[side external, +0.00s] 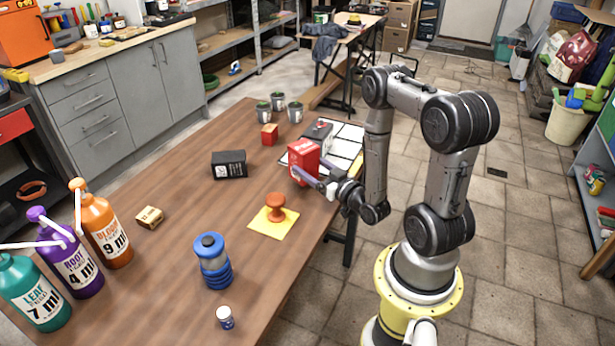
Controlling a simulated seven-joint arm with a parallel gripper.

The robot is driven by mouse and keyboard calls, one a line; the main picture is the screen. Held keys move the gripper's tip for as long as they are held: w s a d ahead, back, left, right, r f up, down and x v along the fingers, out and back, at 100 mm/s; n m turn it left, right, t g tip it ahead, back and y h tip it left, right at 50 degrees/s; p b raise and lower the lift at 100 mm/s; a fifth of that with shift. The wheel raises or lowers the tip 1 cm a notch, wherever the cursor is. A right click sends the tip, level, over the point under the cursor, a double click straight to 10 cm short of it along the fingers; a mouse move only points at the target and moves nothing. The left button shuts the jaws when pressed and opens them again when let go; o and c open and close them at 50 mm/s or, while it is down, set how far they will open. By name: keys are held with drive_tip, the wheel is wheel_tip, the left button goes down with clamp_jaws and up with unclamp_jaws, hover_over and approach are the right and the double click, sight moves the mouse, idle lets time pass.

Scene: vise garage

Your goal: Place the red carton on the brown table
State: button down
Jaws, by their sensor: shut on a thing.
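A red carton (303,159) with a small white label is between the fingers of my gripper (316,173), near the right edge of the brown table (190,185). My gripper is shut on the carton from the right side. The carton overlaps the left part of a white sheet with black grid lines (346,138) in the picture. I cannot tell whether its bottom touches anything.
Pump bottles (103,225) line the left.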

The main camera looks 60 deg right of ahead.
drive_tip(key=shift+f, duration=1.45)
drive_tip(key=shift+f, duration=0.15)
unclamp_jaws()
drive_tip(key=shift+f, duration=0.15)
